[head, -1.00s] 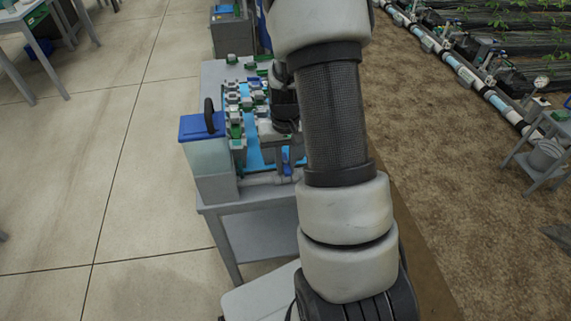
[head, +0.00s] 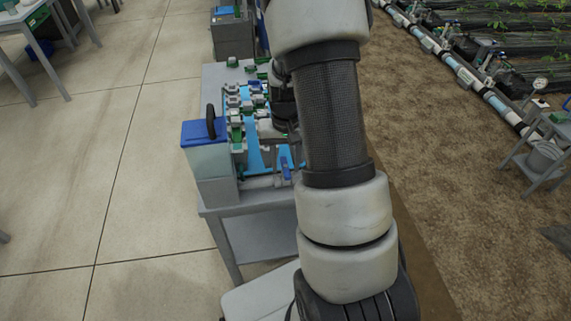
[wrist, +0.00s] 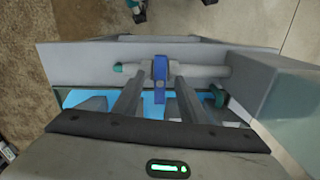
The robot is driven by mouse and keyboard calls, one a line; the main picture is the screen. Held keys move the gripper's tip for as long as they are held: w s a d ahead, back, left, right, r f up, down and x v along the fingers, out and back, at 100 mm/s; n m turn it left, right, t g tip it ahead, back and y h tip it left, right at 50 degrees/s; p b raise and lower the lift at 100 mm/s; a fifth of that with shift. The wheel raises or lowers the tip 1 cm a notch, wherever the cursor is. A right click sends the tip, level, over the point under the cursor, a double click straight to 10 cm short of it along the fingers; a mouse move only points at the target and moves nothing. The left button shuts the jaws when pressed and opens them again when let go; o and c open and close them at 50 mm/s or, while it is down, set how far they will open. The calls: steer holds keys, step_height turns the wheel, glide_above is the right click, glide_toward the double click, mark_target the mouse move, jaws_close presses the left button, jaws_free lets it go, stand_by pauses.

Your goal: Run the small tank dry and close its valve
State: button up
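A blue valve handle (wrist: 160,80) sits on a grey horizontal pipe (wrist: 190,69) in the wrist view. It lies across the pipe. My gripper (wrist: 161,78) is open, with one finger on each side of the handle and a gap on both sides. A translucent tank with a blue lid (head: 205,131) and black grip stands at the bench's left front corner. Its liquid level is not clear. My gripper's fingers are mostly hidden behind my arm in the head view.
The grey bench (head: 245,204) carries light-blue channels with several small valves and blocks. A teal-ended fitting (wrist: 218,97) sits right of the handle in the wrist view. Floor to the left is clear; a soil bed with pipework (head: 462,72) lies right.

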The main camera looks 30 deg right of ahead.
step_height(320, 180, up, 8)
steer(key=p, duration=0.4)
steer(key=shift+p, duration=0.35)
